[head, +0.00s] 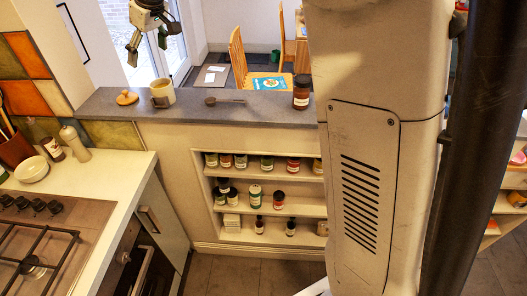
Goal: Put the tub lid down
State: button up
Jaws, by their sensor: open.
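A small round tan lid with a knob (126,97), which looks like the tub lid, lies on the left end of the grey ledge (260,106). A cream tub (162,92) stands just right of it, its top looking dark and uncovered. My gripper (148,46) is at the top of the head view, above the lid and tub in the picture. Its fingers point down, spread apart, with nothing between them. It looks clear of the lid; its exact height and depth are hard to judge.
A dark scoop (211,101) lies right of the tub, and a brown jar (301,92) stands farther right on the ledge. The ledge between scoop and jar is mostly bare. Shelves of jars (265,163) sit below. A stove (45,240) is at lower left.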

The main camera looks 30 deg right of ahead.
jog(key=s+d+m+t, duration=0.1)
jog(key=s+d, duration=0.2)
jog(key=s, duration=0.4)
jog(key=s+d+m+h, duration=0.1)
jog(key=s+d, duration=0.2)
jog(key=s, duration=0.3)
jog(key=s+d+m+t, duration=0.1)
jog(key=s+d+m, duration=0.15)
jog(key=s, duration=0.45)
jog(key=s+d+f+m, duration=0.1)
jog(key=s+d+f, duration=0.1)
jog(key=s, duration=0.4)
jog(key=s+d+f+h, duration=0.1)
jog(key=s+d+f, duration=0.1)
jog(key=s+f, duration=0.3)
jog(key=s+d+f+m+t, duration=0.1)
jog(key=s+d+f, duration=0.1)
jog(key=s, duration=0.6)
jog(key=shift+s+d+f+m+h, duration=0.3)
jog(key=shift+s+f+m, duration=0.1)
jog(key=shift+f, duration=0.3)
notch_tip(320, 180, down, 8)
jog(key=b, duration=0.8)
jog(key=shift+r, duration=0.1)
